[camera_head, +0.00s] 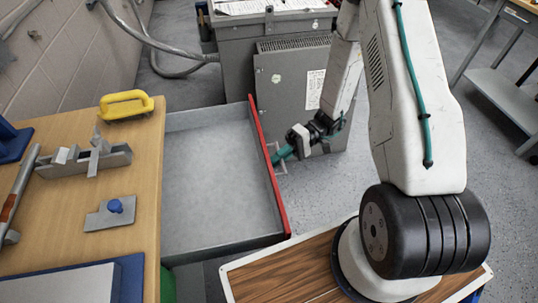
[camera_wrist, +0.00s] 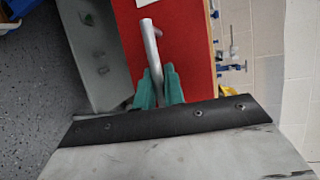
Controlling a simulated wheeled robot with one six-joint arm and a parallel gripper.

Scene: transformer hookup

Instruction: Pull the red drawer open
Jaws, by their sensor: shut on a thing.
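The red drawer (camera_head: 268,165) stands far out from the wooden workbench, and its grey inside looks empty in the head view. Its red front also shows in the wrist view (camera_wrist: 190,50). A silver bar handle (camera_wrist: 150,48) sticks out from that front. My gripper (camera_wrist: 160,88) has its green fingers on both sides of the handle and is shut on it. In the head view my gripper (camera_head: 280,155) is at the outer side of the red front, and the handle is mostly hidden there.
The workbench (camera_head: 130,185) carries a yellow handle-like object (camera_head: 126,105), a grey metal fixture (camera_head: 85,160) and a small plate with a blue knob (camera_head: 111,213). A grey transformer cabinet (camera_head: 290,85) stands close behind the drawer. Open floor (camera_head: 310,195) shows right of the drawer.

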